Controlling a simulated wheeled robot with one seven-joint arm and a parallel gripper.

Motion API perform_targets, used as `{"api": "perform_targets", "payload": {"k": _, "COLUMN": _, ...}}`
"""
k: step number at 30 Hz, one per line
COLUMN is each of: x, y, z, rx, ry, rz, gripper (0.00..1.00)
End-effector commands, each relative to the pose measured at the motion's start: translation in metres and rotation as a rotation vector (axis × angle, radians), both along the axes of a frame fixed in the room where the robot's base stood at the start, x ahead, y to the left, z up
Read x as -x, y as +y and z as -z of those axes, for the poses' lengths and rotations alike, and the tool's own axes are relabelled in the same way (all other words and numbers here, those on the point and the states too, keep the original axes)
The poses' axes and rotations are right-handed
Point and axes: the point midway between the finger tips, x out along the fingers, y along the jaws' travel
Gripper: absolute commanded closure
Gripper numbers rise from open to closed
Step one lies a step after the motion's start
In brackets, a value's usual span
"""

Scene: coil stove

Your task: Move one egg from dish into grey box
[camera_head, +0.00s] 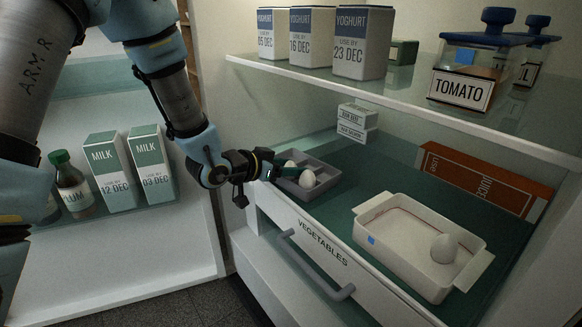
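The white dish (378,243), a rectangular tray with handles and a small blue mark, sits at the right on the green shelf surface. One pale egg (444,248) is in its right end. The grey box (326,165), a low tray with compartments, is to the left of the dish, farther back. Two white eggs show at the box: one (307,180) toward the front and one (290,164) behind it. My gripper (290,172) is at the box's left side, its fingertips beside these eggs. Whether the fingers touch or hold an egg cannot be told. Part of the box is hidden behind my gripper.
An upper glass shelf (400,92) holds yoghurt cartons (362,45) and a tomato container (468,75). A juice carton (485,180) lies behind the dish. Small white boxes (355,122) stand behind the grey box. Milk cartons (112,172) are on the door at left.

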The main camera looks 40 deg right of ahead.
Motion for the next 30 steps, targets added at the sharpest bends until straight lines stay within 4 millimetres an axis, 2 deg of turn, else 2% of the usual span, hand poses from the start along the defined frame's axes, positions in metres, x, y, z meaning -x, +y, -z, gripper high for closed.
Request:
{"api": "perform_targets", "payload": {"k": 8, "x": 0.000, "y": 0.003, "z": -0.013, "rx": 0.000, "ry": 0.000, "rz": -0.001, "gripper": 0.41}}
{"api": "perform_targets", "payload": {"k": 21, "x": 0.002, "y": 0.086, "z": -0.046, "rx": 0.000, "ry": 0.001, "rz": -0.004, "gripper": 0.41}}
{"api": "perform_targets", "payload": {"k": 25, "x": 0.003, "y": 0.102, "z": -0.052, "rx": 0.000, "ry": 0.000, "rz": -0.002, "gripper": 0.41}}
{"api": "perform_targets", "payload": {"k": 30, "x": 0.004, "y": 0.110, "z": -0.055, "rx": 0.001, "ry": 0.001, "rz": -0.001, "gripper": 0.41}}
